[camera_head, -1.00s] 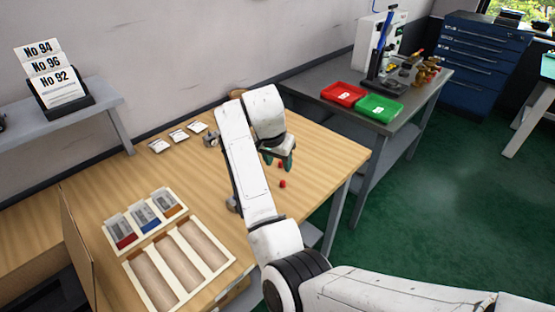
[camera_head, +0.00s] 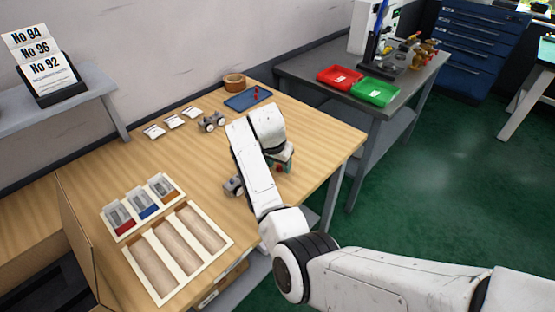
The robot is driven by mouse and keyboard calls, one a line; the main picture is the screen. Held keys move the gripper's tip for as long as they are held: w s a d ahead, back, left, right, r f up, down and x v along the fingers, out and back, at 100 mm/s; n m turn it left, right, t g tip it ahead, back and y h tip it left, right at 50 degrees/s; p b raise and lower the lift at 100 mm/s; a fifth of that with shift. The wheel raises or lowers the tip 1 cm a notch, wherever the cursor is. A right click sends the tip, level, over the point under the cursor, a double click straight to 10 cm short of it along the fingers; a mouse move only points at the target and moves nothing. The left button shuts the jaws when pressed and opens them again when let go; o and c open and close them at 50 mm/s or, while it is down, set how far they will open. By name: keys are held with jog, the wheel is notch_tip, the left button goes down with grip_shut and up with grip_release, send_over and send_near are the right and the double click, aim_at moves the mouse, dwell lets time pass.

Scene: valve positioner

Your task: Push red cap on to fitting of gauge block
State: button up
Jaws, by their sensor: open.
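My gripper (camera_head: 284,165) is over the right part of the wooden table, with its dark green fingers low near the tabletop. It is open. A small red cap (camera_head: 279,168) shows at the fingers; I cannot tell whether they touch it. A grey metal block with round gauges (camera_head: 211,122) stands on the table left of my arm. Another grey metal block (camera_head: 233,186) is partly hidden behind my forearm. Which one is the gauge block, and its fitting, are too small to tell.
A blue tray (camera_head: 247,101) with small red pieces lies at the back, near a round wooden bowl (camera_head: 234,80). White cards (camera_head: 173,122) lie by the wall. A compartment tray (camera_head: 178,252) is at the front left. Red (camera_head: 340,77) and green (camera_head: 374,91) bins stand on the grey bench.

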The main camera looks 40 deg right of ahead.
jog(key=shift+c, duration=0.3)
grip_shut()
dwell(0.5)
